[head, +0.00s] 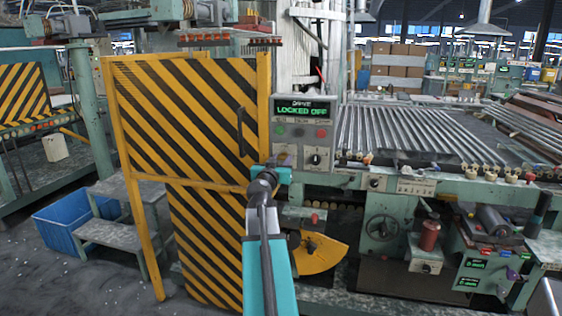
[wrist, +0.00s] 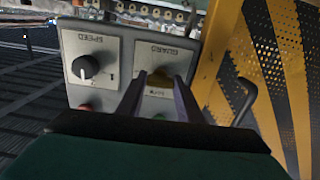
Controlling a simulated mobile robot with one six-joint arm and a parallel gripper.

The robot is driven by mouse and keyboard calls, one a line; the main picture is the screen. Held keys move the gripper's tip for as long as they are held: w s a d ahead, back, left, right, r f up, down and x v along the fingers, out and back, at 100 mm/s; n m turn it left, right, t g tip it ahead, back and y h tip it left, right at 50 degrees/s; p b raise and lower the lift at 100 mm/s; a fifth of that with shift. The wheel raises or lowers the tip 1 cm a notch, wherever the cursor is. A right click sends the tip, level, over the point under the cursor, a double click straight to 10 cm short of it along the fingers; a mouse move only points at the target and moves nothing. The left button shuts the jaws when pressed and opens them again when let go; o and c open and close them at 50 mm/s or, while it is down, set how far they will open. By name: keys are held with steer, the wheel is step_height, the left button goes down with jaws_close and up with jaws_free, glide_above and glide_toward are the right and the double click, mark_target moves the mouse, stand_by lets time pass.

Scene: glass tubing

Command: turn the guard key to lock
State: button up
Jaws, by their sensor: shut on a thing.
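The grey control panel (head: 302,135) stands beside the striped guard door, and its green display (head: 305,109) reads "LOCKED OFF". In the wrist view the panel appears upside down. There the brass-coloured guard key (wrist: 160,77) sits on a plate marked GUARD (wrist: 172,52). My gripper (wrist: 158,82) has its two dark fingers on either side of the key and is shut on it. In the head view my gripper (head: 272,174) is at the panel's lower left, and my arm hides the key. The key's exact angle is hard to read between the fingers.
A black SPEED knob (wrist: 86,66) is close beside the key plate. The yellow-and-black guard door (head: 205,115) with its dark handle (head: 241,131) is left of the panel. A bed of glass tubes (head: 400,132) lies to the right. A step stool (head: 120,220) stands left.

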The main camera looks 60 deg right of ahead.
steer(key=shift+w+a+f+n, duration=0.1)
steer(key=shift+n, duration=0.2)
steer(key=shift+f+n+p, duration=0.15)
steer(key=shift+n+p, duration=0.25)
steer(key=shift+n, duration=8.1)
steer(key=o, duration=1.1)
steer(key=shift+a, duration=0.1)
steer(key=shift+r, duration=0.2)
